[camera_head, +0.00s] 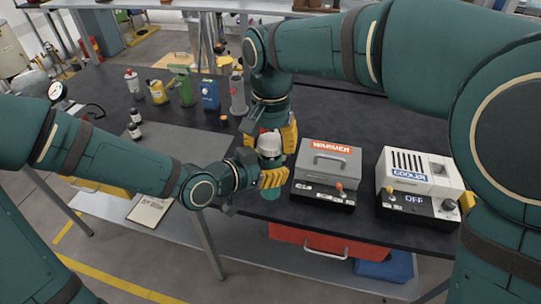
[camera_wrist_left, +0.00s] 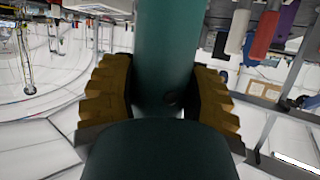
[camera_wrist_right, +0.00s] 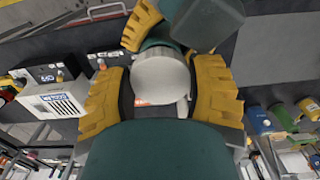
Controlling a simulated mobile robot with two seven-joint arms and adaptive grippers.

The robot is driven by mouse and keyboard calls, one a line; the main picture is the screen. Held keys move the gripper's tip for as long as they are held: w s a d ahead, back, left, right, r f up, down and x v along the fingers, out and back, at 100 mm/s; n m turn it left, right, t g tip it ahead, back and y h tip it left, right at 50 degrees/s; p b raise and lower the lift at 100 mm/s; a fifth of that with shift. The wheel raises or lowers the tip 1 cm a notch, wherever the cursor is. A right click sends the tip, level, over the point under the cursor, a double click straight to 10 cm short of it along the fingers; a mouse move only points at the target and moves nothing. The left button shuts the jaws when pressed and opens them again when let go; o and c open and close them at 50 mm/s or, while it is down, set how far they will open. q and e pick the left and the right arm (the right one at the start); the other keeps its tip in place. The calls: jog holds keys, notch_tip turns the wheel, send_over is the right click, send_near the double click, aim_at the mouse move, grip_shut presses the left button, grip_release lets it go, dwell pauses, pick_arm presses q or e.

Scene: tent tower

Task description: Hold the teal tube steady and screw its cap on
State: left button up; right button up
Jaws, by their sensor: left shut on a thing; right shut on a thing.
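The teal tube (camera_head: 270,194) is upright near the front edge of the dark table. My left gripper (camera_head: 272,178) is shut on it, and the left wrist view shows the tube (camera_wrist_left: 166,45) between the yellow fingers (camera_wrist_left: 165,95). The white cap (camera_head: 269,144) is at the tube's top end. My right gripper (camera_head: 278,137) is shut on the cap from above my left gripper. In the right wrist view the round cap (camera_wrist_right: 160,80) lies between the yellow fingers (camera_wrist_right: 160,95). I cannot tell how far the cap sits on the threads.
A grey warmer (camera_head: 328,165) stands close right of the tube, and a white cooler (camera_head: 418,180) further right. A grey mat (camera_head: 172,147) lies bare at left.

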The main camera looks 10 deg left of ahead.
dwell(0.3)
jog(key=shift+f, duration=0.9)
jog(key=shift+f, duration=0.7)
jog(key=o, duration=0.8)
jog(key=shift+c, duration=0.2)
jog(key=shift+r, duration=2.25)
